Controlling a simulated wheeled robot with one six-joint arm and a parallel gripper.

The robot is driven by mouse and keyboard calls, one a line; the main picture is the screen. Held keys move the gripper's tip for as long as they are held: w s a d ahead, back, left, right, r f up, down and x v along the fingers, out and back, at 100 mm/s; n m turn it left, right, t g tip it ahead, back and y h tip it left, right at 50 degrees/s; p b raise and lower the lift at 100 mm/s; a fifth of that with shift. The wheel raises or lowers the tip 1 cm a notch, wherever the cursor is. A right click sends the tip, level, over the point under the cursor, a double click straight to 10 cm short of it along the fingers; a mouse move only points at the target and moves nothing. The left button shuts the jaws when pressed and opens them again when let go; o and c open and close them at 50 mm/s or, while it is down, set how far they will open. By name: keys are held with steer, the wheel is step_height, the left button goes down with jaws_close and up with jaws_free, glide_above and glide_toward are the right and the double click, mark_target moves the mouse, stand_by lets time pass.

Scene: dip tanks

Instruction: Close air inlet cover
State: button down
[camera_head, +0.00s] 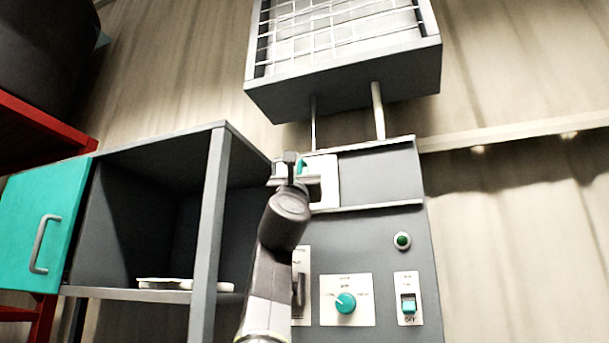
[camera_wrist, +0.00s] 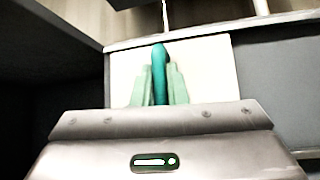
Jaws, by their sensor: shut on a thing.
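The air inlet cover appears to be a white plate (camera_head: 327,183) with an upright teal handle (camera_head: 301,167), set between two horizontal rails at the left end of the grey panel. In the wrist view the white plate (camera_wrist: 122,72) lies behind the teal handle (camera_wrist: 160,62). My gripper (camera_head: 293,172) is at this handle, and in the wrist view its pale green fingers (camera_wrist: 160,86) are shut on it, one on each side. My arm and gripper hide part of the plate in the head view.
Right of the plate, the stretch between the rails is plain grey (camera_head: 380,175). Below are a teal knob (camera_head: 345,303), a switch (camera_head: 408,304) and a green button (camera_head: 402,240). An open cabinet (camera_head: 217,200) stands close on the left. A wire-topped box (camera_head: 345,88) is above.

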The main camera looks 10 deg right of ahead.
steer(key=c, duration=1.7)
jaws_free()
steer(key=shift+a, duration=0.1)
steer(key=shift+o, duration=1.2)
steer(key=shift+w+a, duration=0.15)
steer(key=shift+s+f+b, duration=0.25)
steer(key=shift+f+b, duration=0.1)
steer(key=shift+b, duration=0.1)
steer(key=b+v, duration=1)
steer(key=v, duration=0.3)
